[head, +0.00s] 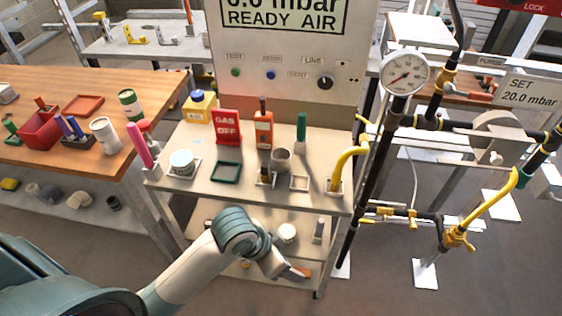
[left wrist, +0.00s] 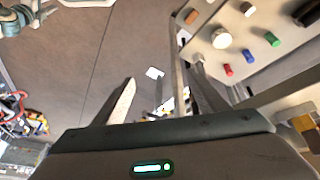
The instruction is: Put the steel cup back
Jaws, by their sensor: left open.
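A grey metallic cup (head: 281,159), which looks like the steel cup, stands upright on the top of the small cart (head: 210,187). It is behind a small dark holder with a yellowish item and beside a green-handled tool. My left gripper (head: 294,273) is low in front of the cart, below the top's front edge and well away from the cup. In the left wrist view its two fingers (left wrist: 165,97) are spread with nothing held between them. My right gripper is not in view.
The cart top also holds a green square frame (head: 226,172), an empty pale square tray (head: 299,183), a white cup (head: 182,162), a red "GAS OFF" sign (head: 227,127) and a yellow hose (head: 346,165). Gauge piping (head: 404,75) stands right. A wooden bench (head: 60,90) is left.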

